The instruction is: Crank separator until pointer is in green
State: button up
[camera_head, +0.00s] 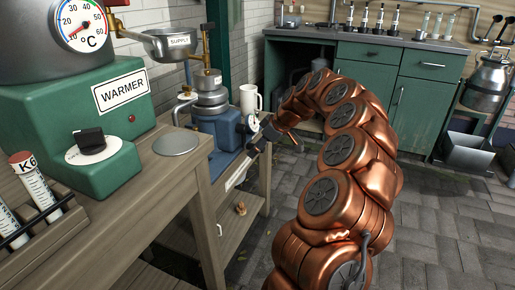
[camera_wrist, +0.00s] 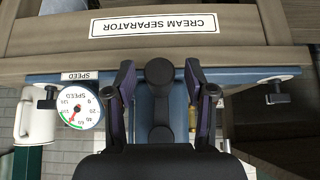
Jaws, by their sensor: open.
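The blue cream separator (camera_head: 226,130) stands on the wooden bench in the head view, with metal bowls stacked on top. Its label plate (camera_wrist: 160,24) reads CREAM SEPARATOR upside down in the wrist view. The round white SPEED dial (camera_wrist: 78,109) has a green arc and a small red pointer; the exact reading is too small to tell. A dark round crank knob (camera_wrist: 159,71) lies between the fingers of my gripper (camera_wrist: 160,86). The gripper is open, one finger on each side; contact is unclear. In the head view my gripper (camera_head: 264,136) is at the separator's right side, and the crank is hidden.
A white mug (camera_head: 249,100) stands behind the separator. A green warmer (camera_head: 88,120) with a black knob and a test tube rack (camera_head: 38,215) occupy the near bench. A green cabinet (camera_head: 428,98) stands at the back. Paved floor right of my arm is clear.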

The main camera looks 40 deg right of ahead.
dwell(0.4)
jog(key=p+v, duration=0.1)
jog(key=v, duration=0.7)
dwell(0.6)
jog(key=shift+a+r, duration=0.1)
dwell(0.4)
